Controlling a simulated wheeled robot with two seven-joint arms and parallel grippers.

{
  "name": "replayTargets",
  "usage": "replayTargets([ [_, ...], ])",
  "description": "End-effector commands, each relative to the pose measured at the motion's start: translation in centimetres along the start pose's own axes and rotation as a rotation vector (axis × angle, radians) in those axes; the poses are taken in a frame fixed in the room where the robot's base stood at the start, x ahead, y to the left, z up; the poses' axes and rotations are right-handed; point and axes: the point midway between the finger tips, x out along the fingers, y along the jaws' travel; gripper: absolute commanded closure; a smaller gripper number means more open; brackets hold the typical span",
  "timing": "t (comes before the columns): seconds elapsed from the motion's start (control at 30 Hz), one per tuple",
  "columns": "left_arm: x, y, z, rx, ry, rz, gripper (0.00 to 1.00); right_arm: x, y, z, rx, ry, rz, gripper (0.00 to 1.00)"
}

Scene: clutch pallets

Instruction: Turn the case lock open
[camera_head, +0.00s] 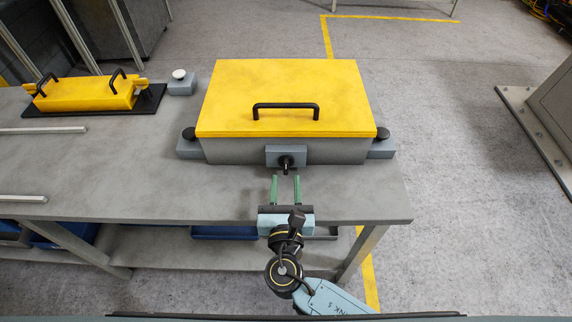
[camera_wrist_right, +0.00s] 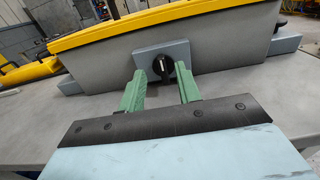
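The case (camera_head: 240,150) is a grey box with a closed yellow lid (camera_head: 240,95) and a black handle on top. Its lock (camera_head: 286,161) is a black knob on a blue-grey plate at the middle of the front wall. The lock knob also shows in the right wrist view (camera_wrist_right: 162,66). My right gripper (camera_head: 286,179) is open, with two green fingers pointing at the lock from the front. In the right wrist view its fingertips (camera_wrist_right: 159,73) are apart, near the knob on either side; I cannot tell whether they touch it. My left gripper is not in view.
The case stands on a grey table (camera_head: 110,165). A yellow box with two black handles (camera_head: 88,95) lies on a black mat at the back left. A small block with a white button (camera_head: 181,83) is beside it. Blue-grey blocks with black knobs flank the case.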

Motion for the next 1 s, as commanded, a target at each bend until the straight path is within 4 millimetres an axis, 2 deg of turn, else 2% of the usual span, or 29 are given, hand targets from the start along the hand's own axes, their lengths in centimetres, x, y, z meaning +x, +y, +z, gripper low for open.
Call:
replayTargets([
  [0.1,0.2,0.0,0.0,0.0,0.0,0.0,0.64,2.5,0.0,0.0,0.0,-0.002,-0.001,0.66],
  [0.3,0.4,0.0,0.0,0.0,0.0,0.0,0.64,5.0,0.0,0.0,0.0,-0.001,-0.001,0.66],
  [0.7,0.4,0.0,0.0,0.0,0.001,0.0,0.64,5.7,0.0,0.0,0.003,0.001,-0.001,0.66],
  [0.97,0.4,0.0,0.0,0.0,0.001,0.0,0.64,5.7,0.0,-0.1,0.002,0.003,-0.001,0.99],
  [1.0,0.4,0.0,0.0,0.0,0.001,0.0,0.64,5.7,-0.1,-0.1,0.002,0.003,0.0,1.0],
])
